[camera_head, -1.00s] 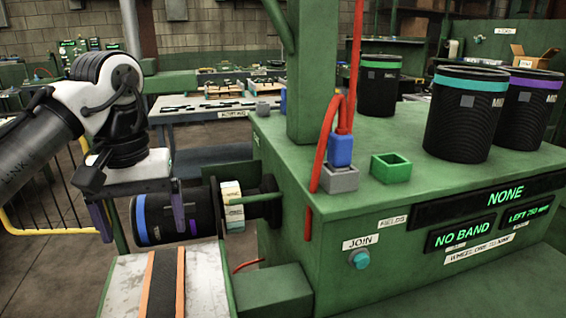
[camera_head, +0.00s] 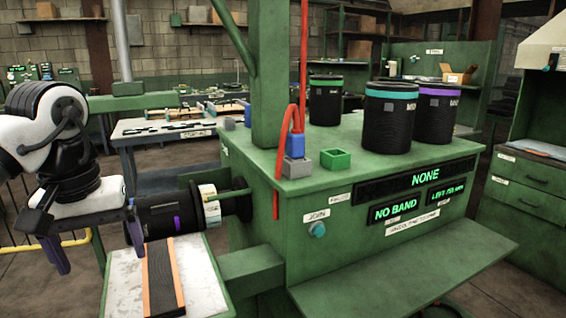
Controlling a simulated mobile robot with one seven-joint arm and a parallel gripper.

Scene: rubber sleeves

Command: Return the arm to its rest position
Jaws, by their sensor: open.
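My gripper (camera_head: 95,243) is at the left of the head view, pointing down, with its two purple fingers apart and nothing between them. The right finger hangs close to the left end of a black ribbed sleeve (camera_head: 172,213); I cannot tell whether they touch. The sleeve lies sideways at the left side of the green machine, with a cream ring (camera_head: 209,203) towards its right end. My white and black wrist stands above the gripper, and part of my arm is cut off by the left edge.
The green bench (camera_head: 262,225) carries several upright black sleeves (camera_head: 388,120), a green box (camera_head: 336,160) and a grey block (camera_head: 298,167). A yellow rail (camera_head: 45,246) is at the left.

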